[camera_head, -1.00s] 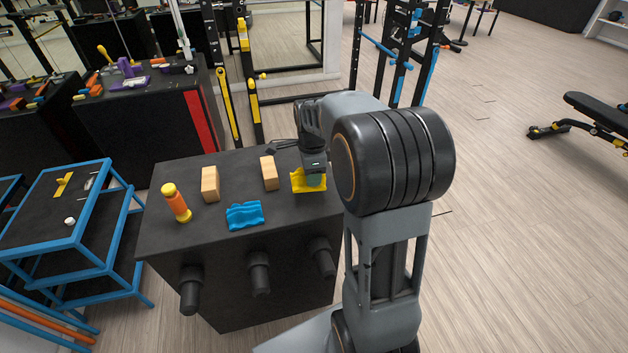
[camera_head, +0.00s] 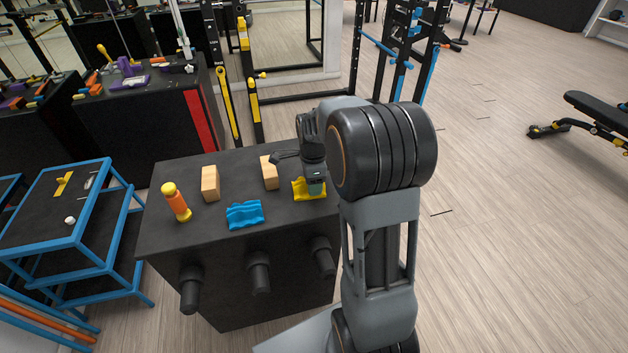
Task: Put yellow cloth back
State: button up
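The yellow cloth (camera_head: 302,194) lies crumpled at the right side of the black box top, right of a blue cloth (camera_head: 244,215). My gripper (camera_head: 315,190) points down at the yellow cloth, over its right part. The fingertips are hidden by the gripper body and the cloth, so I cannot tell whether they are open or shut, or whether they touch the cloth. My arm stands in front on the right and covers the box's right edge.
On the black box (camera_head: 180,235) stand two wooden blocks (camera_head: 210,184) (camera_head: 270,172) and an orange dumbbell-like object with yellow ends (camera_head: 176,203). Dark pegs (camera_head: 259,272) stick out of its front. A blue-framed cart (camera_head: 60,205) stands left.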

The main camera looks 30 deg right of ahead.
jog(key=shift+o, duration=0.6)
notch_tip(320, 180, up, 13)
jog(key=s+a+f+n+t, duration=0.2)
jog(key=s+a+n, duration=0.3)
jog(key=s+n, duration=0.4)
jog(key=s+a+f+n+t, duration=0.15)
jog(key=s+a+n, duration=0.4)
jog(key=n, duration=0.55)
jog(key=r+p, duration=0.1)
jog(key=s+r+n+p, duration=0.1)
jog(key=p, duration=0.1)
jog(key=r+p, duration=0.1)
jog(key=shift+s+d+r+n+p, duration=0.15)
jog(key=shift+s+d+n+p, duration=0.1)
jog(key=shift+n+p, duration=0.1)
